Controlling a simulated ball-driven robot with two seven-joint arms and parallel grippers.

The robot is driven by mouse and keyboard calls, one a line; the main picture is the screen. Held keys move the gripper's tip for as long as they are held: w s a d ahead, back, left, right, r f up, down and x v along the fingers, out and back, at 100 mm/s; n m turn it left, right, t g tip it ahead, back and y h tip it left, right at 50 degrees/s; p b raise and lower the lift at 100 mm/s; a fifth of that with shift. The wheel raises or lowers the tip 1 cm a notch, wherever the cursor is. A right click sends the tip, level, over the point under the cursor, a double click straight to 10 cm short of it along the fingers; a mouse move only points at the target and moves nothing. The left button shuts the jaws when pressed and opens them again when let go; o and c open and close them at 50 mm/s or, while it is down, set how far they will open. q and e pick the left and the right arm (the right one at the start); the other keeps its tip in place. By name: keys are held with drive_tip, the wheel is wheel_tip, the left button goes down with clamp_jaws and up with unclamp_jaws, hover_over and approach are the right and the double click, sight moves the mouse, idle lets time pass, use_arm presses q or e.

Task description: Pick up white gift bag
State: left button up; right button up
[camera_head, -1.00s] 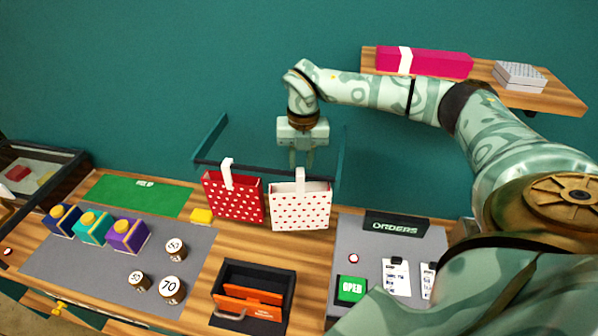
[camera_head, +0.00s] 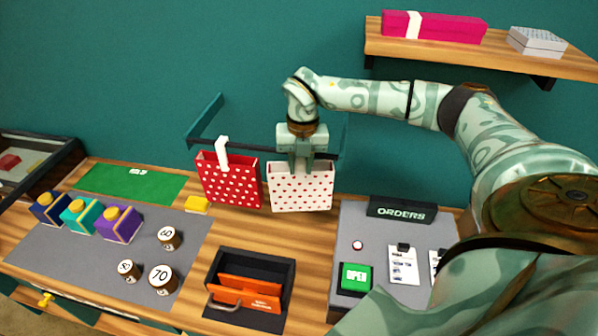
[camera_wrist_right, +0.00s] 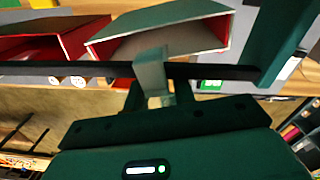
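The white gift bag (camera_head: 300,188) with red dots hangs upright on the dark rail, right of the red bag. My right gripper (camera_head: 301,165) points down at its top edge, with the fingers where its white handle was seen; they largely hide that handle. In the right wrist view the open top of the white bag (camera_wrist_right: 190,40) lies just beyond the rail, and my right gripper (camera_wrist_right: 162,82) is at the rail. Whether the fingers are closed on the handle is not clear. My left gripper is not in view.
A red dotted bag (camera_head: 229,184) with a white handle (camera_head: 222,152) hangs close on the left. The rail's left bracket (camera_head: 205,120) sticks out from the wall. Below are an open black drawer box (camera_head: 290,300) and an orders mat (camera_head: 349,220). A shelf (camera_head: 470,53) is at upper right.

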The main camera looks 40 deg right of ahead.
clamp_jaws()
